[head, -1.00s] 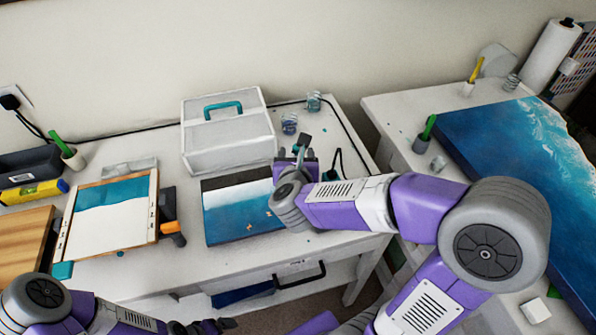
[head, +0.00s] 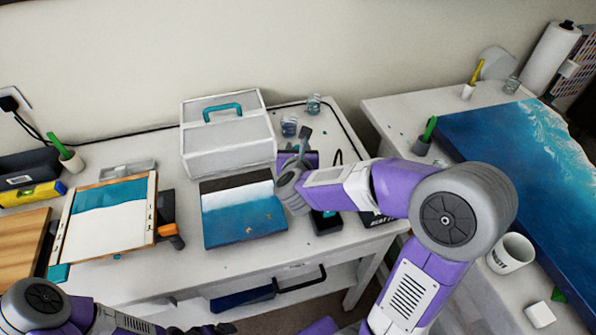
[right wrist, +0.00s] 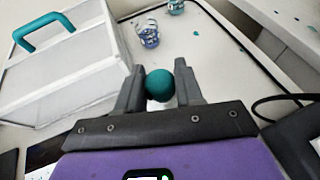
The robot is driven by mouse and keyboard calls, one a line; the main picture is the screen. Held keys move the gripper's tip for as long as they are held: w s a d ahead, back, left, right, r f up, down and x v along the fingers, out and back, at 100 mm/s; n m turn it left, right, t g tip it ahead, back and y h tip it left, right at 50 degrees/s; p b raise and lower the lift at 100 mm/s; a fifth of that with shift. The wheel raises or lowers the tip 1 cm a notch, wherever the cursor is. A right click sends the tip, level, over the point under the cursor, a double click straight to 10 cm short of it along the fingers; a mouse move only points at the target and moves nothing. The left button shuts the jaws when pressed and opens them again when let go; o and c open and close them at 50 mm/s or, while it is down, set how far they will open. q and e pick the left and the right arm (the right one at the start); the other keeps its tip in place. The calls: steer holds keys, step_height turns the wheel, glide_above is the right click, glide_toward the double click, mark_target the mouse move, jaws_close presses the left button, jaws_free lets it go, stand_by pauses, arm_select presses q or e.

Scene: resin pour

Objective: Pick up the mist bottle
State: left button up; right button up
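The mist bottle shows only as a round teal top (right wrist: 160,85) in the right wrist view; its body is hidden behind my gripper. My right gripper (right wrist: 160,88) has one dark finger on each side of this teal part, close against it, and appears shut on it. In the head view my right gripper (head: 298,148) is over the white table, right of the case, and a bit of teal shows between its fingers. My left arm is at the lower left in the head view; its gripper (head: 212,329) is cut by the bottom edge, so its opening is unclear.
A white case (head: 228,135) with a teal handle stands left of my right gripper. A blue painted panel (head: 243,220) lies in front. Two small glass jars (head: 289,126) (head: 314,104) stand behind. A black device (head: 325,222) lies in front of the right wrist. A mug (head: 510,253) is on the right table.

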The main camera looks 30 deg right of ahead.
jaws_close()
